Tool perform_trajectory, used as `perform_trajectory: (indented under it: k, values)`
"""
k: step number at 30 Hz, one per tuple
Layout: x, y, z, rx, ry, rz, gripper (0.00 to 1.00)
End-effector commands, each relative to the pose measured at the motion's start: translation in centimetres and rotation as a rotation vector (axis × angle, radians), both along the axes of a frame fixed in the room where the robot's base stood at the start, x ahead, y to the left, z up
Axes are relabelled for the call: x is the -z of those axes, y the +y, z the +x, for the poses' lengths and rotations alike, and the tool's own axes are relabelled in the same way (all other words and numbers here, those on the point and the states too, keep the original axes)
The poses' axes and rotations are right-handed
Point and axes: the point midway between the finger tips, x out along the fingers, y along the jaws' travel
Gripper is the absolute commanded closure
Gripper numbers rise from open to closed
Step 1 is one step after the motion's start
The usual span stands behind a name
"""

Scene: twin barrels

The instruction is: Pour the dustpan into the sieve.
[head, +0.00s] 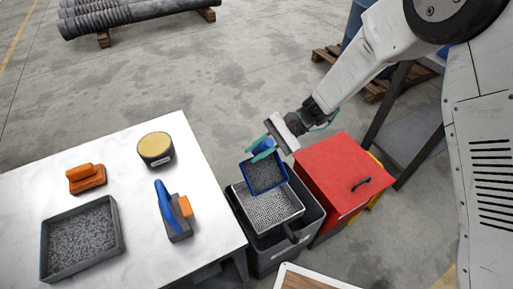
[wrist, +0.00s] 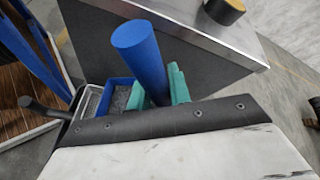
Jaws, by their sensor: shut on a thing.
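The blue dustpan (head: 284,169) holds grey granules and hangs over the far part of the sieve in the head view. My gripper (head: 264,147), with teal fingers, is shut on its blue handle, which stands up large in the wrist view (wrist: 138,50). The fingers also show there (wrist: 168,88). The dustpan hides the sieve's far edge. I cannot tell whether the two touch.
A white table (head: 120,172) at left holds a tray of grey bits (head: 118,218), a brush (head: 180,222), an orange-handled block (head: 86,178) and a yellow-topped round tub (head: 156,149). A red box (head: 340,172) stands right beside the bin.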

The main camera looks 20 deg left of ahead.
Motion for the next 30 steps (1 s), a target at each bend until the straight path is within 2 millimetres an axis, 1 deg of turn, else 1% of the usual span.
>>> perform_trajectory:
  k: [13, 30]
  values:
    - [0.0, -1.0, -0.9, 0.001, -0.083, 0.096, 1.0]
    - [-0.6, -2.2, -1.9, 0.002, -0.169, 0.198, 1.0]
